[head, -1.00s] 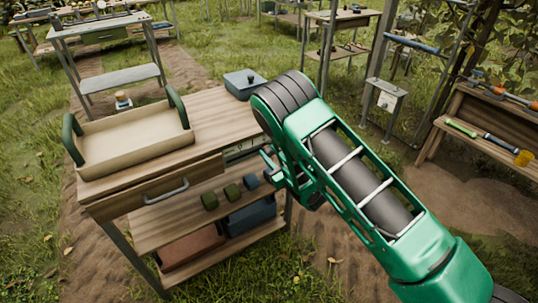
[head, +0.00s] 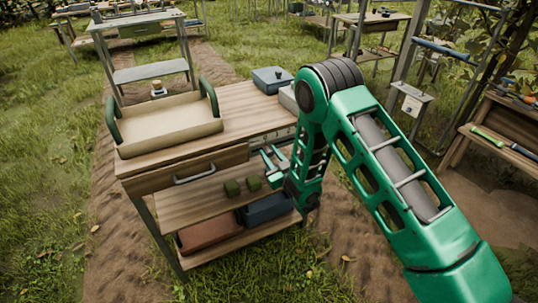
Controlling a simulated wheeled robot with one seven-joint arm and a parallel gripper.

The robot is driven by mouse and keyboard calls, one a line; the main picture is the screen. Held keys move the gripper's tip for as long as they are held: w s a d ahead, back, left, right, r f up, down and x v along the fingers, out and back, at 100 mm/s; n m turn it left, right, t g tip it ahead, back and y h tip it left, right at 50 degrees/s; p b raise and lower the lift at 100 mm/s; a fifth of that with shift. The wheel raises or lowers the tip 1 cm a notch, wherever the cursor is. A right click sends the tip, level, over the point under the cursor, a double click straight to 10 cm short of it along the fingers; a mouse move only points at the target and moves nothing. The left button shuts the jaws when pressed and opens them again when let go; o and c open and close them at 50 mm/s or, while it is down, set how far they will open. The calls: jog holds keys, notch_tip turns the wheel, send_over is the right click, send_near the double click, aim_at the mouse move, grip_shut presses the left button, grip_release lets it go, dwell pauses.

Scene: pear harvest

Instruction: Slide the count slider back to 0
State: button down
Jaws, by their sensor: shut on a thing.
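The count slider's pale scale strip (head: 279,135) runs along the right part of the wooden table's front edge, with dark marks on it. My gripper (head: 271,158) is in front of this edge, just below the strip, at the end of my green arm. Its fingers are shut on what seems to be the slider's knob. The knob itself is too small and too covered to make out, and its place on the scale cannot be read.
A beige tray with green handles (head: 170,138) stands on the table's left. A blue lidded box (head: 272,82) is at the back right. Green cubes (head: 232,187) sit on the shelf below, near my gripper. Red (head: 210,233) and blue bins (head: 266,210) are lower down.

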jog(key=shift+s+a, duration=0.2)
jog(key=shift+a, duration=0.2)
jog(key=c, duration=1.4)
grip_release()
jog(key=shift+a, duration=0.1)
jog(key=shift+o, duration=0.2)
jog(key=shift+w+d, duration=0.1)
jog(key=shift+d, duration=0.3)
jog(key=v, duration=1)
jog(key=shift+s, duration=0.25)
